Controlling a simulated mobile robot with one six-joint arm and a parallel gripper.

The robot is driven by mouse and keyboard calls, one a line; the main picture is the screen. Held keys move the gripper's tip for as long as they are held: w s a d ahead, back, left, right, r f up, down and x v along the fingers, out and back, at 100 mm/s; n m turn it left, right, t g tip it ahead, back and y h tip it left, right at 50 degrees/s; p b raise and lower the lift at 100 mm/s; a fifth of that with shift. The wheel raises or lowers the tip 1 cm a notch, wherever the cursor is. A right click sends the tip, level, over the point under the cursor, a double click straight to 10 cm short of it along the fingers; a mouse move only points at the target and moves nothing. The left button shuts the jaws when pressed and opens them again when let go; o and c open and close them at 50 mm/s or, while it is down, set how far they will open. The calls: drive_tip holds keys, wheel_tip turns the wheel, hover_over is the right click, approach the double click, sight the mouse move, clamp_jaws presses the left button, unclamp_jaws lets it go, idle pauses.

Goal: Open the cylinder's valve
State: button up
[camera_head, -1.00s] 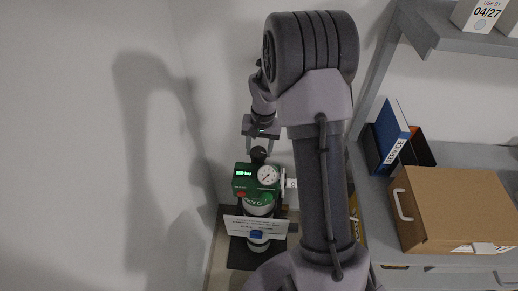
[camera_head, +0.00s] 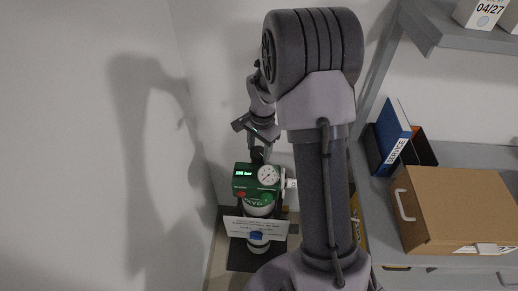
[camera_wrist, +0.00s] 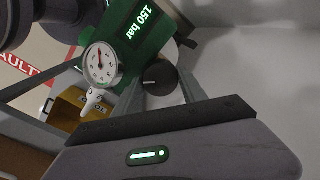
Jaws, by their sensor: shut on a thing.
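The cylinder (camera_head: 258,211) stands upright against the wall, with a green valve head (camera_head: 243,183) and a white round gauge (camera_head: 268,175) on top. A lit display on the green head reads about 150 bar in the wrist view (camera_wrist: 139,24). The dark round valve knob (camera_wrist: 157,82) with a pale mark shows between my fingers in the wrist view. My gripper (camera_head: 258,153) comes down from above and is shut on this knob. Its body is tilted in the head view. A white card (camera_head: 256,227) is on the cylinder's front.
My arm's thick link stands just right of the cylinder. A grey shelf unit on the right holds a cardboard box (camera_head: 455,205), a blue service binder (camera_head: 392,137) and white boxes (camera_head: 480,14). A bare wall is close on the left.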

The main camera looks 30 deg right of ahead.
sight(262, 154)
idle(0.4)
drive_tip(key=o, duration=1.4)
drive_tip(key=shift+c, duration=0.2)
drive_tip(key=shift+r, duration=0.1)
wheel_tip(262, 154, up, 17)
drive_tip(key=s+p, duration=0.1)
drive_tip(key=p, duration=0.5)
drive_tip(key=shift+d, duration=0.15)
drive_tip(key=shift+s+r, duration=0.1)
